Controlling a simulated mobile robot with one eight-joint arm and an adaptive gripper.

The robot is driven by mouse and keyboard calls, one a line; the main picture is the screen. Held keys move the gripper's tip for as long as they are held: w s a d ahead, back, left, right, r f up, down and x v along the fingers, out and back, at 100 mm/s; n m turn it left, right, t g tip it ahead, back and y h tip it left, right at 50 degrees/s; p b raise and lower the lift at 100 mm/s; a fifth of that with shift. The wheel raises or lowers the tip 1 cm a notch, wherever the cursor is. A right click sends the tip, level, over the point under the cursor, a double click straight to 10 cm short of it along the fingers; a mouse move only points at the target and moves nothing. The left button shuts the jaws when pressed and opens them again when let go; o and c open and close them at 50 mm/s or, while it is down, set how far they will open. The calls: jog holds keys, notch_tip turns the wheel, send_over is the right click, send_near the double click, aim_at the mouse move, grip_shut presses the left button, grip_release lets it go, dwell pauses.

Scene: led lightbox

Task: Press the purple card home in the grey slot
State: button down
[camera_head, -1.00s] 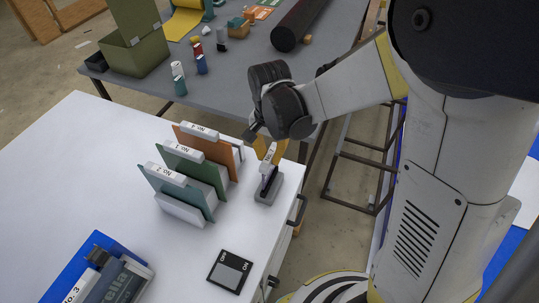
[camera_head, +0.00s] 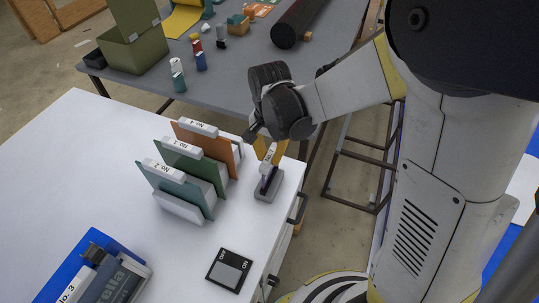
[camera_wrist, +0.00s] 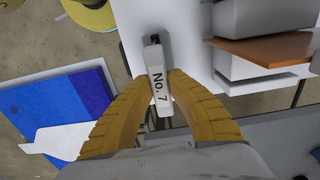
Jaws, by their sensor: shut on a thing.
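The card in my gripper has a white handle marked No. 7 (camera_wrist: 158,82). In the head view its handle (camera_head: 268,157) stands upright over the grey slot (camera_head: 268,189) near the right edge of the white table. Only a thin dark strip of the purple card shows between handle and slot; its lower edge is hidden, so its depth is unclear. My gripper (camera_wrist: 160,78) is shut on the handle, with a yellow finger at each side. In the head view the gripper is partly hidden behind its own dark wrist.
Orange (camera_head: 212,146), green (camera_head: 184,163) and teal (camera_head: 165,184) cards stand in white holders left of the slot. A black switch panel (camera_head: 230,270) lies in front. The white table's right edge is close to the slot. A grey table (camera_head: 225,80) stands behind.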

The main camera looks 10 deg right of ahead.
jog(key=shift+f+b, duration=0.8)
jog(key=shift+f, duration=0.2)
jog(key=c, duration=1.3)
grip_release()
jog(key=shift+c, duration=0.2)
jog(key=shift+r+p, duration=3.05)
jog(key=shift+r, duration=1.05)
